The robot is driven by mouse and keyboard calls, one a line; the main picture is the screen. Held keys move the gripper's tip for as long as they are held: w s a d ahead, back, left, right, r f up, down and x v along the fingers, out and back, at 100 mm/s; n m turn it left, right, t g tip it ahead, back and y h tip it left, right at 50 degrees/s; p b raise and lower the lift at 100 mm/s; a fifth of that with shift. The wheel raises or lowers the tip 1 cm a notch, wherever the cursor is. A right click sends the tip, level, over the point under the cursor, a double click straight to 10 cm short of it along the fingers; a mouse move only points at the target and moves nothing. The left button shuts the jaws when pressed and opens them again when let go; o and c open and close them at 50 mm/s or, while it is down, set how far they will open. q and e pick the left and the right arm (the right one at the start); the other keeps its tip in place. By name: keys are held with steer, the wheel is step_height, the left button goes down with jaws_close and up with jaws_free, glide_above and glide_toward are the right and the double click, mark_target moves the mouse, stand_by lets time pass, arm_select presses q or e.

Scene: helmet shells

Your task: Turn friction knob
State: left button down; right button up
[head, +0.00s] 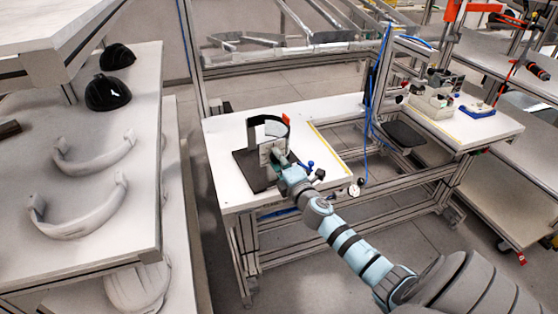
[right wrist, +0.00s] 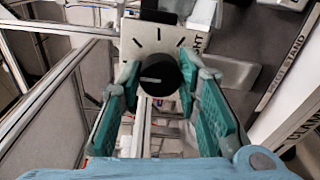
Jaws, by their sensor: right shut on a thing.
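A round black friction knob (right wrist: 160,75) with a white pointer line sits on a light plate (right wrist: 140,32) with dark tick marks. The pointer line points left in the right wrist view. My right gripper (right wrist: 159,84) has its green-padded fingers on either side of the knob, shut on it. In the head view my right gripper (head: 284,170) reaches the fixture's light plate (head: 266,153); the knob itself is hidden there. The fixture stands on a dark base (head: 245,168) and carries a curved dark band (head: 254,132). My left gripper is not in view.
The fixture stands on a white table (head: 225,134) with free room around it. A blue hose (head: 370,95) hangs right of it. A shelf (head: 139,205) on the left holds black helmet shells (head: 108,93) and pale curved bands (head: 88,212).

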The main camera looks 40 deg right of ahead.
steer(key=o, duration=1.1)
steer(key=shift+o, duration=0.2)
steer(key=shift+a, duration=0.1)
steer(key=v, duration=1.2)
